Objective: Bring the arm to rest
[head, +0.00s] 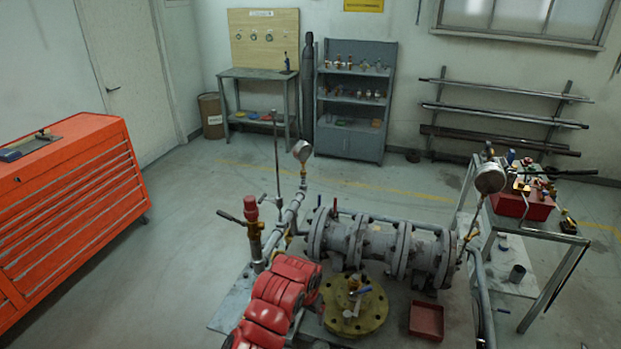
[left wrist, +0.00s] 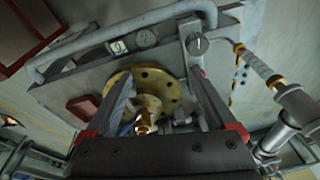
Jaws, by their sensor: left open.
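My left gripper (left wrist: 158,82) is open, with its two fingers apart and nothing held between them. The round yellow flange (head: 355,308) of the valve shows on the bench in the head view. In the left wrist view the flange (left wrist: 155,88) lies beyond and between the fingers, with a brass stem (left wrist: 144,121) rising near its centre. Contact between fingers and valve cannot be made out. My red left arm (head: 268,308) comes in from the bottom of the head view, beside the flange. Its fingers are hard to make out there. My right gripper is not in view.
Grey flanged pipework (head: 380,245) lies behind the yellow flange. Gauges (head: 302,151) (head: 490,178) stand on thin pipes at both sides. A red tray (head: 426,320) sits right of the flange. A red tool cabinet (head: 75,205) stands at left, with clear floor between.

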